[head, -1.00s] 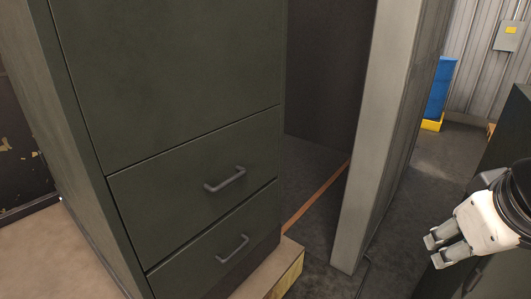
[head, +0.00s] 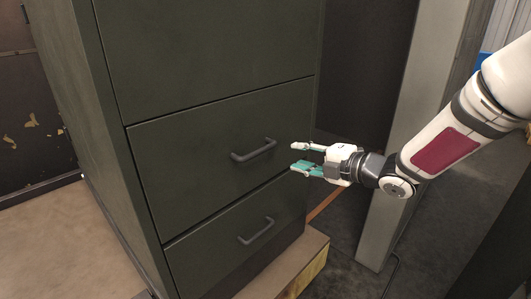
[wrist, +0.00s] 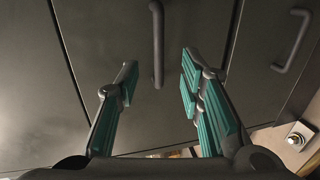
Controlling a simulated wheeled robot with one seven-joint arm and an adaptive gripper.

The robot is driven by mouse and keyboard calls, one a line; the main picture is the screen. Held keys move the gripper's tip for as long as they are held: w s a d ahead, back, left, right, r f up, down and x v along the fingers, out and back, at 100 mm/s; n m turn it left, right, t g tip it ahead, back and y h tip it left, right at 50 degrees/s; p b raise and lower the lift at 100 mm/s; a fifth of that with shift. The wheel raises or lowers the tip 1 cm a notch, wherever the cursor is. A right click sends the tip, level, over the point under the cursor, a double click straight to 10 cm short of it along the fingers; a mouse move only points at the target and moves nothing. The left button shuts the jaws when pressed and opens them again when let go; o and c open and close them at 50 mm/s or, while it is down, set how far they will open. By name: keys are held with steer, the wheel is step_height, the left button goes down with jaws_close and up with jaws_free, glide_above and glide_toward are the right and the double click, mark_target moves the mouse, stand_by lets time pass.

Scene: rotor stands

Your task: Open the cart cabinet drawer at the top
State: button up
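The cabinet (head: 215,50) is dark green-grey, with two drawers in view below a tall plain front panel. The upper drawer (head: 185,150) is shut and has a grey bar handle (head: 254,150). My gripper (head: 298,157) is open and empty, just right of that handle and apart from it in the head view. In the wrist view the handle (wrist: 157,45) lies ahead, in line with the gap between my teal-padded fingers (wrist: 155,85). The lower drawer (head: 235,235) is also shut, with a similar handle (head: 256,231).
The cabinet stands on a low wooden base (head: 290,272). A pale post (head: 415,130) rises to the right, behind my arm. Brown floor (head: 50,240) is clear at the left. The lower drawer's handle (wrist: 292,42) shows at right in the wrist view.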

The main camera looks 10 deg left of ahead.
mark_target(266, 150)
steer(key=b+x, duration=0.1)
steer(key=x, duration=1.3)
steer(key=shift+s+a+r, duration=0.15)
steer(key=shift+c, duration=0.4)
jaws_close()
